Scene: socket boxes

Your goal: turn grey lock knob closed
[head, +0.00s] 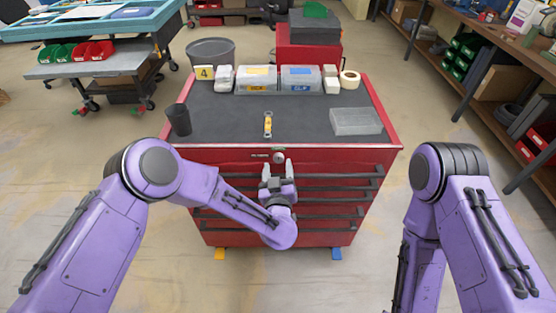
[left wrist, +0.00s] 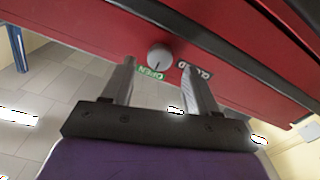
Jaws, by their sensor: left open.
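The grey lock knob (head: 279,157) is on the upper front face of the red tool cabinet (head: 215,155). In the left wrist view the round knob (left wrist: 159,57) shows beside a green OPEN label (left wrist: 150,73) and a dark label (left wrist: 197,73) that is partly hidden by a finger and seems to read CLOSED. My left gripper (head: 277,172) is open and empty, just in front of and below the knob. In the left wrist view the knob appears beyond and between its fingertips (left wrist: 158,66), apparently not gripped. The knob's exact pointing direction is too small to tell. My right gripper is out of view.
The cabinet's dark top holds a black cup (head: 179,119), a yellow-and-white tool (head: 268,124), a clear tray (head: 356,121) and labelled bins (head: 256,79) at the back. Drawer handles (head: 330,193) jut out below the knob.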

